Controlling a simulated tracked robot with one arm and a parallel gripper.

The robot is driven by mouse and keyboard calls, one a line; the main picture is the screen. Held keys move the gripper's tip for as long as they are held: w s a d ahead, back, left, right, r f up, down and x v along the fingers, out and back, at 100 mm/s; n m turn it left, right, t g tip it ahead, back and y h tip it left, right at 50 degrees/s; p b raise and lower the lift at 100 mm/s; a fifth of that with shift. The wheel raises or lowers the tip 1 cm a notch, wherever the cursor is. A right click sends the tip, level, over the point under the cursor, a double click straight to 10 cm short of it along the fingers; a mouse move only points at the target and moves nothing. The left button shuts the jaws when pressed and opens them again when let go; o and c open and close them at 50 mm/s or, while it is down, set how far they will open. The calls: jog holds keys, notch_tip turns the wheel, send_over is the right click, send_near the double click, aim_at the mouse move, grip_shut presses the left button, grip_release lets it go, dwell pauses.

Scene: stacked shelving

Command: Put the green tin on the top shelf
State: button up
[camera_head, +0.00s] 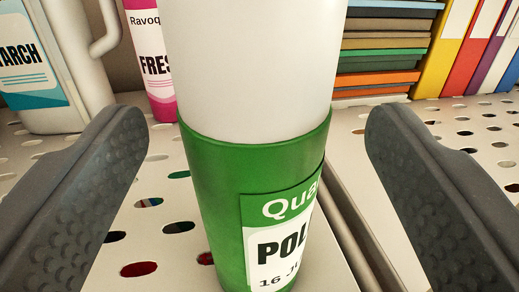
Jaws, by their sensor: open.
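A tall can with a green lower part and a plain white upper part, the green tin (222,190), stands upright on a perforated shelf in the middle of the view. Its label reads "POL" and "16" where it shows; the rest of the label wraps out of sight. Its top is cut off by the upper edge of the view and its base by the lower edge. My gripper (255,135) is open, with one dark padded finger on each side of the tin. Gaps show between the fingers and the tin.
The perforated shelf (150,225) has a seam to the right of the tin. Behind stand a white starch jug (50,110), a pink-and-white bottle (163,105), a stack of flat books or folders (385,60) and upright coloured binders (440,60). Coloured things show through the shelf's holes.

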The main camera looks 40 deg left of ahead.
jog(key=b+v, duration=0.1)
jog(key=v, duration=0.6)
jog(key=s+d+f+m+h, duration=0.1)
jog(key=d+f+m+h, duration=0.1)
jog(key=d, duration=0.8)
jog(key=s+d+f+m+h, duration=0.2)
jog(key=d+h, duration=0.3)
jog(key=d, duration=0.5)
jog(key=s+d+f+m+t+h, duration=0.1)
jog(key=s+d+f+m+h, duration=0.1)
jog(key=d, duration=0.9)
jog(key=shift+s+f+m+h, duration=0.2)
jog(key=shift+f+m+h, duration=0.55)
jog(key=shift+h, duration=0.35)
jog(key=shift+b, duration=0.3)
notch_tip(320, 180, down, 8)
jog(key=b, duration=0.8)
